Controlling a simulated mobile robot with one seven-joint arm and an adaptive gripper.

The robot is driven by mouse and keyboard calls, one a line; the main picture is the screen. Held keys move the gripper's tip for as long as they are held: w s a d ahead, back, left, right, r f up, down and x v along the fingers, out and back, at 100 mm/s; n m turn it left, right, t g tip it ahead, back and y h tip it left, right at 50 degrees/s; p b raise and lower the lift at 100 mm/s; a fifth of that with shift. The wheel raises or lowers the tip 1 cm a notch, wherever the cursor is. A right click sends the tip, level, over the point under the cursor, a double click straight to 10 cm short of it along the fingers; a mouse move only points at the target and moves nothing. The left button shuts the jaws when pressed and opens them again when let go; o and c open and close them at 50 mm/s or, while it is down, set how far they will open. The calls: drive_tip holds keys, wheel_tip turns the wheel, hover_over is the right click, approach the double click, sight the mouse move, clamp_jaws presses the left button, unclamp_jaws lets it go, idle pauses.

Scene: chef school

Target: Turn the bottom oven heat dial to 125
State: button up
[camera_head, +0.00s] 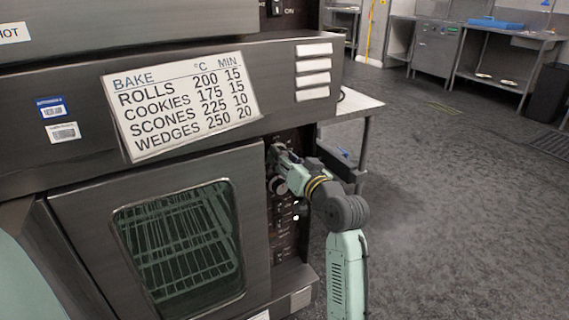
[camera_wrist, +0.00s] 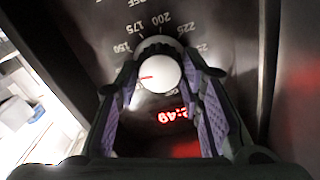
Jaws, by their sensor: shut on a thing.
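The bottom oven heat dial (camera_wrist: 165,72) has a round pale face with a short red mark. My gripper (camera_wrist: 160,66) is shut on it, with one purple-padded finger on each side. The red mark points left and slightly down in the wrist view, below the printed 150. The numbers 150, 175, 200 and 225 show around the dial's upper side. The 125 label is not visible; the left finger covers that area. In the head view my gripper (camera_head: 279,154) is at the control panel (camera_head: 284,241) right of the oven door, and hides the dial.
The oven door (camera_head: 85,220) is closed, with racks behind its glass. A baking chart (camera_head: 185,105) is fixed above it. A red lit display (camera_wrist: 172,116) sits below the dial, between the fingers. A steel table (camera_head: 355,104) stands behind the panel. The floor to the right is clear.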

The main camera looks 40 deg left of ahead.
drive_tip(key=shift+n, duration=0.3)
idle(0.4)
drive_tip(key=o, duration=1.2)
drive_tip(key=shift+c, duration=0.2)
drive_tip(key=v, duration=1.2)
drive_tip(key=shift+s, duration=0.1)
